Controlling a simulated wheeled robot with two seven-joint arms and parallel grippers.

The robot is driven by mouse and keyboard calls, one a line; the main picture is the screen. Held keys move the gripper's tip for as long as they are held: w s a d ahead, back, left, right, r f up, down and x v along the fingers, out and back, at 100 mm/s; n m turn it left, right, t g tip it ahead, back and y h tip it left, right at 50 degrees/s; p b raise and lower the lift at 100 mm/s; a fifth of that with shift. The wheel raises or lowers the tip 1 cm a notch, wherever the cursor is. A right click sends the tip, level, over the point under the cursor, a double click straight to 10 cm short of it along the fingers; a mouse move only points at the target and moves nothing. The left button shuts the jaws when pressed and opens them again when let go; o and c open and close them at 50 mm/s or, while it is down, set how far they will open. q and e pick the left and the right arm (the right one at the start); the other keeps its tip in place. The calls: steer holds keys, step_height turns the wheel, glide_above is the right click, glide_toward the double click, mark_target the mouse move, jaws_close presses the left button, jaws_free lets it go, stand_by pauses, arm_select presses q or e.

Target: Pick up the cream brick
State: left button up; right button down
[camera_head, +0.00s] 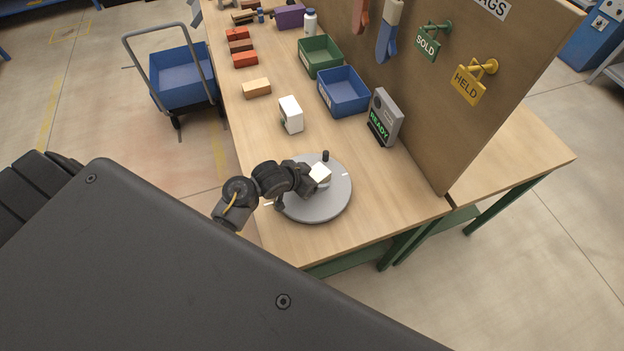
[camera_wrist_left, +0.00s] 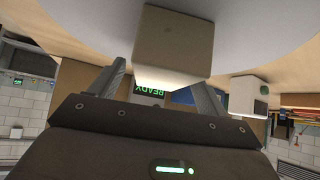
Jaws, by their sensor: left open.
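The cream brick (camera_head: 320,173) sits on a round grey turntable (camera_head: 325,208) near the front of the bench. It also shows in the left wrist view (camera_wrist_left: 172,45), large and close, on the disc that fills the top of that picture. My left gripper (camera_head: 313,181) is at the brick's near left side and hides part of it. In the left wrist view its two fingers (camera_wrist_left: 160,82) are apart, with the brick in line with the gap between them. I cannot tell whether they touch it. My right gripper is in neither view.
A dark knob (camera_head: 325,156) stands on the turntable's far rim. A white box (camera_head: 290,114), a READY display (camera_head: 384,118), blue bin (camera_head: 343,91) and green bin (camera_head: 320,56) stand beyond. A tan brick (camera_head: 256,88) lies further left. A tag board (camera_head: 455,120) borders the right.

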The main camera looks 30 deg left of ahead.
arm_select(q)
steer(key=shift+x, duration=1.15)
steer(key=shift+s, duration=0.1)
steer(key=shift+c, duration=1)
steer(key=shift+r, duration=0.1)
steer(key=c, duration=1.3)
steer(key=shift+r, duration=0.35)
steer(key=shift+c, duration=0.2)
step_height(320, 180, up, 3)
steer(key=shift+a+f+b, duration=0.1)
steer(key=shift+f+b, duration=0.05)
steer(key=shift+b, duration=0.2)
steer(key=s+a+r, duration=0.6)
steer(key=a+r, duration=0.3)
steer(key=a, duration=0.3)
steer(key=shift+a+r, duration=0.25)
steer(key=shift+r, duration=0.05)
